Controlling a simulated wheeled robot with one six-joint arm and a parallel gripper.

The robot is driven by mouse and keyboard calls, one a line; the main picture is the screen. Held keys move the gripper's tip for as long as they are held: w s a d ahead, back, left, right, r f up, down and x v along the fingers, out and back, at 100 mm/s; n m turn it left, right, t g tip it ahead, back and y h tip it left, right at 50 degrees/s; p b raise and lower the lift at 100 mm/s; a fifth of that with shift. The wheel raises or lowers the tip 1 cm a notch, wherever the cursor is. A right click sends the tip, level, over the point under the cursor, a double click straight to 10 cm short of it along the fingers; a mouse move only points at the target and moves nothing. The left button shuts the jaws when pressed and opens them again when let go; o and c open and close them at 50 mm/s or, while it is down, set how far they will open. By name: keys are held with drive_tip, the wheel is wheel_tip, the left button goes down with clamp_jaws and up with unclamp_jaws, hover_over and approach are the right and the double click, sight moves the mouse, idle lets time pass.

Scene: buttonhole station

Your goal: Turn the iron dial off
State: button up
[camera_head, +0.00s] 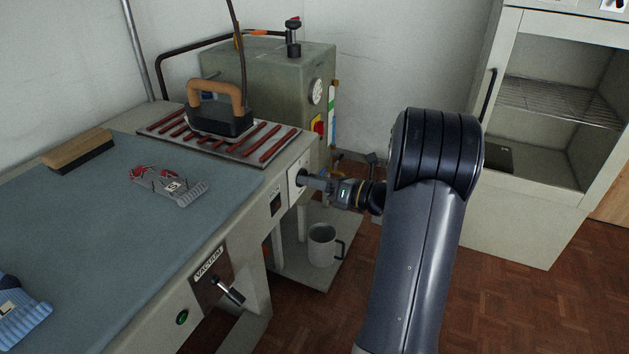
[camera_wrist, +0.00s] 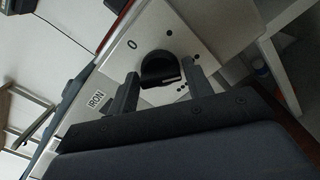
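The iron dial (camera_wrist: 160,68) is a round black knob on a pale panel labelled IRON (camera_wrist: 96,100). My gripper (camera_wrist: 160,72) is open in the wrist view, one finger on each side of the dial, with small gaps showing. In the head view my gripper (camera_head: 308,181) reaches the pale panel (camera_head: 297,176) at the table's end and hides the dial.
The iron (camera_head: 220,122) stands on a red-barred rest (camera_head: 160,129) above the panel. The vacuum lever (camera_head: 230,291) juts from the table front. A mug (camera_head: 321,245) stands on the low shelf (camera_head: 338,272) below my gripper. A cabinet (camera_head: 500,215) is at right.

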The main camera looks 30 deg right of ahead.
drive_tip(key=c, duration=0.6)
drive_tip(key=shift+n, duration=0.3)
drive_tip(key=shift+s+a+n+b, duration=0.1)
drive_tip(key=shift+n+b, duration=9.45)
drive_tip(key=shift+n, duration=2.15)
